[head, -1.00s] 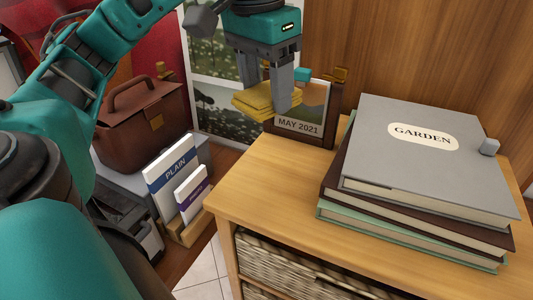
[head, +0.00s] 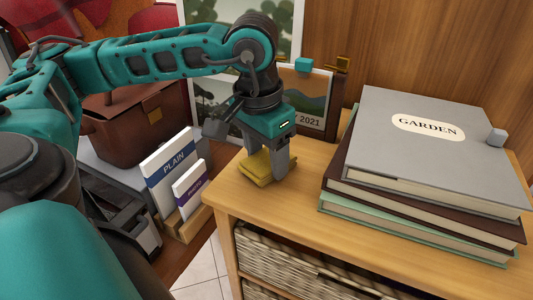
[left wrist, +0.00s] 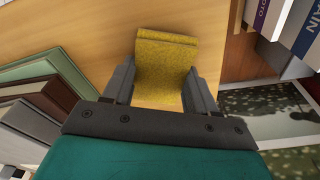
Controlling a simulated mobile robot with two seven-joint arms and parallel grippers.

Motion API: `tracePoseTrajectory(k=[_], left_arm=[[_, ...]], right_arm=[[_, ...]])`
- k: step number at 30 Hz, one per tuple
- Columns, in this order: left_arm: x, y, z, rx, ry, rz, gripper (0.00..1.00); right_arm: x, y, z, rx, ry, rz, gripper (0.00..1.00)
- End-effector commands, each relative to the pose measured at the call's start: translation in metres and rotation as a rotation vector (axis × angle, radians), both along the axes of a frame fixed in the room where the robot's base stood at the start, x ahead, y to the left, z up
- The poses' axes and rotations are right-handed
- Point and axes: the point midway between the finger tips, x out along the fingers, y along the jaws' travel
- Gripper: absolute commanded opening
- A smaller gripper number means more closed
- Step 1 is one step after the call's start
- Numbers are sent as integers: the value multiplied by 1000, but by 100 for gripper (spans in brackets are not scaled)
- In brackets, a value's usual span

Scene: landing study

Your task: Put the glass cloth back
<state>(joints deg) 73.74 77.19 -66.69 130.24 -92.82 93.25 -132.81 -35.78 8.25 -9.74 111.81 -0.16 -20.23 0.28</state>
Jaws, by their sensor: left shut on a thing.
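The glass cloth (head: 256,168) is a folded yellow cloth at the left part of the wooden cabinet top (head: 290,208). My left gripper (head: 268,170) points down over it and is shut on it. In the left wrist view the cloth (left wrist: 165,70) sits between the two fingers, with the wooden top behind it. The cloth is at or just above the wood; I cannot tell whether it touches. My right gripper is not in view.
A stack of books with a grey GARDEN book (head: 440,155) on top fills the cabinet's right side. A photo calendar (head: 308,95) stands behind the gripper. A brown bag (head: 120,125) and upright PLAIN box (head: 168,170) are at left. The front of the cabinet top is clear.

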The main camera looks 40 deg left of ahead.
Motion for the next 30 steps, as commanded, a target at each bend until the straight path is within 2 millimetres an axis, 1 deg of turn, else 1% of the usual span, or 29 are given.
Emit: tracePoseTrajectory(k=[3,7,8,15,16,22,25,28,30], left_arm=[[0,0,0,0,0,0,23],[0,0,-5,0,1,0,23],[0,0,-4,0,1,0,58],[0,0,-3,0,1,0,81],[0,0,-3,0,1,0,83],[0,0,-2,0,0,0,83],[0,0,1,0,0,0,83],[0,0,11,1,-3,0,83],[-1,0,24,0,-4,0,83]], right_arm=[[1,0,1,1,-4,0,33],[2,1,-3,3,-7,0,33],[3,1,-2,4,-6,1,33],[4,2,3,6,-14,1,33],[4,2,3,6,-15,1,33],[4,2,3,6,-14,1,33],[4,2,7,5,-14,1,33],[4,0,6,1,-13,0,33],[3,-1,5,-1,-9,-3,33]])
